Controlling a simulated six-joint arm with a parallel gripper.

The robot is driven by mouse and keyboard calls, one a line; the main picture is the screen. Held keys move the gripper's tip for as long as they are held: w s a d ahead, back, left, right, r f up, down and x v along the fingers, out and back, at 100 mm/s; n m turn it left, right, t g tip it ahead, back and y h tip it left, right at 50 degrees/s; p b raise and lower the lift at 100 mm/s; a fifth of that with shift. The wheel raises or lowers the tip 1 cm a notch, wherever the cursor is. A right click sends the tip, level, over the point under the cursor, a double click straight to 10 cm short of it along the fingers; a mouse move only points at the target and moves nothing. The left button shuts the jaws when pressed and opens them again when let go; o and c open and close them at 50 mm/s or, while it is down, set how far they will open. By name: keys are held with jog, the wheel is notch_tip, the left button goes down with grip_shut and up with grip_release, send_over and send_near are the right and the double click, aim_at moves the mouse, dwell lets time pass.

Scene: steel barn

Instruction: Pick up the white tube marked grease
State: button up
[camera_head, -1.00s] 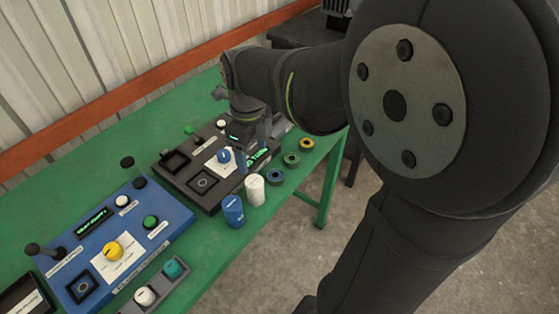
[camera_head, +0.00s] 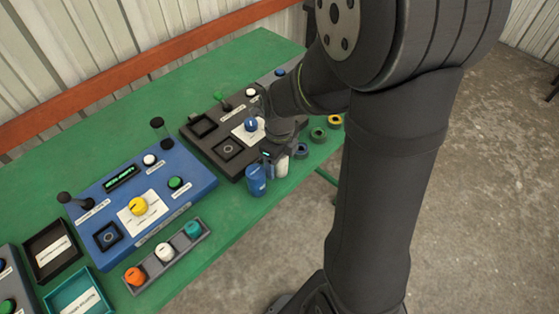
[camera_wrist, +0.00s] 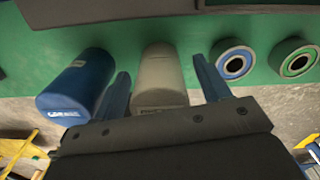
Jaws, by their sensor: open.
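The white tube (camera_head: 282,167) stands at the front edge of the green table, in front of the dark panel, partly hidden by my gripper in the head view. In the wrist view the white tube (camera_wrist: 160,78) lies between the two blue fingers of my gripper (camera_wrist: 161,68), with a gap on each side. My gripper (camera_head: 277,155) is open and low around the tube. The marking on the white tube is too faint to read. A blue tube (camera_wrist: 75,88) with white lettering stands close beside the left finger; it also shows in the head view (camera_head: 256,180).
Tape rings, one with a blue centre (camera_wrist: 235,63) and one with a green centre (camera_wrist: 298,62), lie right of the right finger. The dark panel (camera_head: 215,150) and blue panel (camera_head: 165,200) lie behind and left. A grey holder (camera_head: 180,262) holds several coloured caps.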

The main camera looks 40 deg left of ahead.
jog(key=shift+f, duration=0.2)
jog(key=c, duration=1.2)
jog(key=shift+r, duration=0.1)
